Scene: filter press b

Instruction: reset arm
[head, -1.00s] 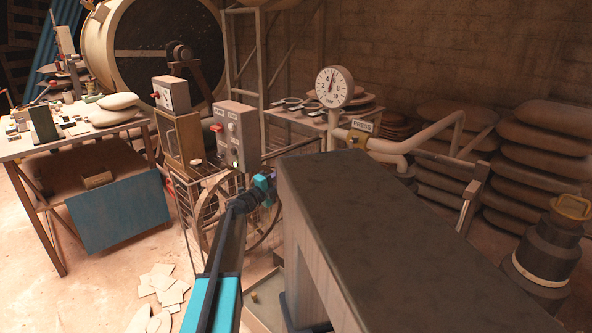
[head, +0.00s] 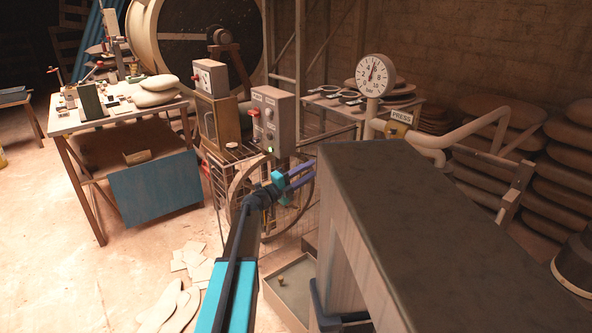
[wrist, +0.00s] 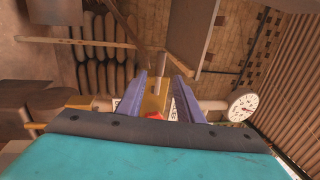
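My arm reaches up from the bottom of the head view, with a teal forearm and a dark wrist. My gripper (head: 312,173) points to the right, by the left end of the dark bench-like block. Its two purple fingers also show in the wrist view (wrist: 166,65), apart with a gap between them. Nothing appears held; a yellow plate with a red part (wrist: 155,105) shows through the gap and looks to be beyond the fingers.
The dark-topped block (head: 400,190) stands close on the right. A control box (head: 272,122) and spoked wheel (head: 245,190) stand behind the arm. The pressure gauge (head: 375,75) and pipe (head: 470,130) are farther back. A cluttered table (head: 115,120) stands left; floor before it is fairly open.

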